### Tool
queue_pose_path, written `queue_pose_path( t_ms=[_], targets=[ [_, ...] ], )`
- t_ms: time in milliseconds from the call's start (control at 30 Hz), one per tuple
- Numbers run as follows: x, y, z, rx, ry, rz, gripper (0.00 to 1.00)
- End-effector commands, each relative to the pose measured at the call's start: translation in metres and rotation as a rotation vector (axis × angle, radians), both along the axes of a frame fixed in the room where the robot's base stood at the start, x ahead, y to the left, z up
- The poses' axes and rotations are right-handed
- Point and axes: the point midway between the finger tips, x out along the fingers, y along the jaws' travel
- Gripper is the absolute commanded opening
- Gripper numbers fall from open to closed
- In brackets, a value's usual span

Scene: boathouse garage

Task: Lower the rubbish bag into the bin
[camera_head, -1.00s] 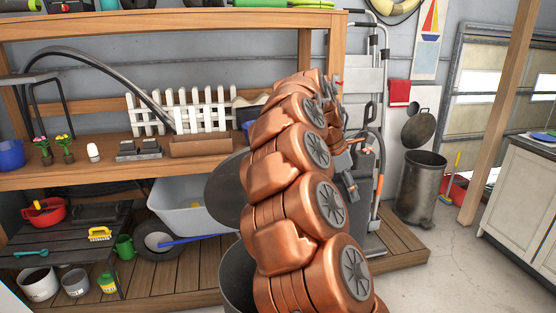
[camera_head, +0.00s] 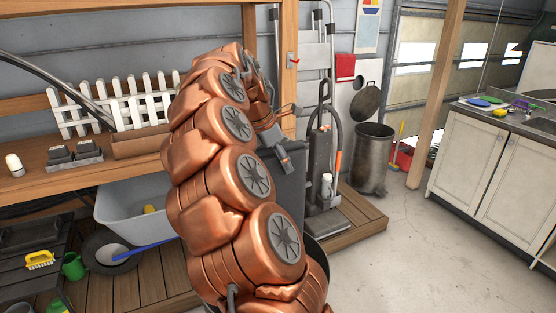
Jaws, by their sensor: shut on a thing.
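My gripper (camera_head: 283,140) shows just past the far end of my copper arm, partly hidden by it. It is shut, but the grip itself is hard to make out. A dark grey surface (camera_head: 290,195) shows right below the gripper, between my arm and the upright vacuum cleaner. Its left side is hidden, and I cannot tell for sure whether it is the rubbish bag. A round metal bin (camera_head: 373,160) stands by the back wall, to the right of and farther off than the gripper. A round dark lid (camera_head: 367,101) shows above it.
The vacuum cleaner (camera_head: 321,165) stands on a low wooden platform (camera_head: 362,218) before the bin. A wooden post (camera_head: 437,95) and a white cabinet (camera_head: 490,165) are to the right. A workbench (camera_head: 85,172) and wheelbarrow (camera_head: 125,207) are at left. Concrete floor (camera_head: 400,265) is clear.

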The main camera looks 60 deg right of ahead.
Motion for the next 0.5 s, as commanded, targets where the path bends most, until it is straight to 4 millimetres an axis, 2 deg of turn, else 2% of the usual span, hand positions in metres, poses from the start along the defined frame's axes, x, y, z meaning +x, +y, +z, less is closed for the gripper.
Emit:
queue_pose_path(
  t_ms=[233, 500],
  targets=[
    [0.001, -0.001, 0.001, 0.001, -0.001, 0.004, 0.0],
    [0.001, 0.0, -0.032, 0.003, 0.0, 0.005, 0.0]
  ],
)
